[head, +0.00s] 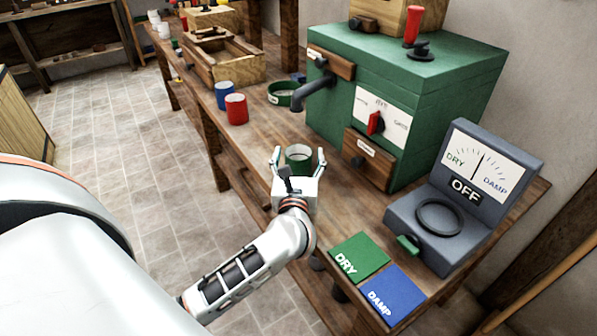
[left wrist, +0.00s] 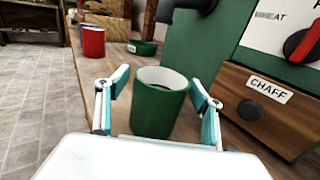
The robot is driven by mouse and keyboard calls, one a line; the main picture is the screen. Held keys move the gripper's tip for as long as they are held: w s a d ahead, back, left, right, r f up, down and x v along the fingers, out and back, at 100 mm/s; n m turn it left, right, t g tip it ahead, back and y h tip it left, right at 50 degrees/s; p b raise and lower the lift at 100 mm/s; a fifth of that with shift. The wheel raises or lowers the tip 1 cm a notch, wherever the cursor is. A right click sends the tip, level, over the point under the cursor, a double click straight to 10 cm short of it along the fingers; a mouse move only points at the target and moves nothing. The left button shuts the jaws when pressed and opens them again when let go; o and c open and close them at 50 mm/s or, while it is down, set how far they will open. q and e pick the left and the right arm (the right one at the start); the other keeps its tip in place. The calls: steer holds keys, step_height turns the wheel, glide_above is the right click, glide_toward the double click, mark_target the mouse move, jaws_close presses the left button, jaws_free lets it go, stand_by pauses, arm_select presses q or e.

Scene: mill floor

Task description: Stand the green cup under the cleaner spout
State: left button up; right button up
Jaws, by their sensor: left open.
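The green cup (head: 298,152) stands upright on the wooden bench, in front of the green cleaner (head: 400,85). In the left wrist view the cup (left wrist: 154,112) shows a white inside with something dark low in it that I cannot make out. My left gripper (head: 299,158) is open, with one finger on each side of the cup; I cannot tell whether they touch it. The dark cleaner spout (head: 312,93) sticks out from the cleaner's left side, farther back than the cup. My right gripper is not in view.
A green ring-like dish (head: 282,93) lies near the spout. A blue cup (head: 223,94) and a red cup (head: 236,110) stand left of it. The chaff drawer (head: 368,160) is beside the green cup. A grey meter (head: 450,205) and the DRY (head: 359,257) and DAMP (head: 392,295) pads are at the right.

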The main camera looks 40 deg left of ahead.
arm_select(q)
steer(key=shift+w, duration=0.1)
steer(key=c, duration=1.4)
steer(key=shift+c, duration=0.4)
steer(key=shift+r, duration=0.1)
